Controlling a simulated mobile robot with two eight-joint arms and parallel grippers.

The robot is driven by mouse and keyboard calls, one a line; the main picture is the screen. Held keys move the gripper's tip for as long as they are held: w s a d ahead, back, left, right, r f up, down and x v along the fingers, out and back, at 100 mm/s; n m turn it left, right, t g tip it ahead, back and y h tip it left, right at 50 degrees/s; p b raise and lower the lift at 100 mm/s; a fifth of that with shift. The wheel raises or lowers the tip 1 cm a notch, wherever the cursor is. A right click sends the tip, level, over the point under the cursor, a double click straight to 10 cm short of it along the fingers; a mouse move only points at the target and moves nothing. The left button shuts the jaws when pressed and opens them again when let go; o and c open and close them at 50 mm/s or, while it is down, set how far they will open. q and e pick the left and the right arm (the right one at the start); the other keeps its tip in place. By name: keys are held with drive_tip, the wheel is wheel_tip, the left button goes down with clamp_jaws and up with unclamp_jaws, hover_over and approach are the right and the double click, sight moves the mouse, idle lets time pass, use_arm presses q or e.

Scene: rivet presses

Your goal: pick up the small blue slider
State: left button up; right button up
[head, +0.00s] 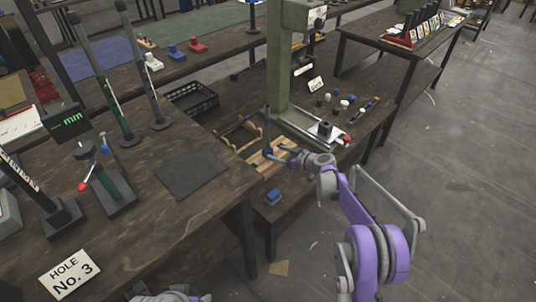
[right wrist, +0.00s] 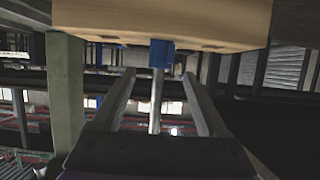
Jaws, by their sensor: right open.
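A small blue block (head: 273,197), which looks like a slider, lies on the dark wooden bench near its front edge in the head view. My right gripper (head: 283,153) is above and behind it, apart from it, beside a thin upright rod (head: 267,122) and a pale wooden piece. In the right wrist view, the fingers of my open right gripper (right wrist: 162,90) stand apart with a rod between them. A blue piece (right wrist: 160,53) shows ahead against a pale wooden board (right wrist: 165,22). I cannot tell whether this is the same blue block.
The green press column (head: 281,60) rises behind my right gripper. Small knobs and parts (head: 335,99) lie to its right. A black crate (head: 191,99) stands at the left. Another blue slider-like block (head: 174,52) sits on the far bench. The dark mat (head: 193,174) is bare.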

sight(270, 150)
drive_tip(key=b+x, duration=0.1)
drive_tip(key=x, duration=0.4)
drive_tip(key=shift+w+a+b, duration=0.15)
drive_tip(key=shift+b, duration=0.15)
clamp_jaws()
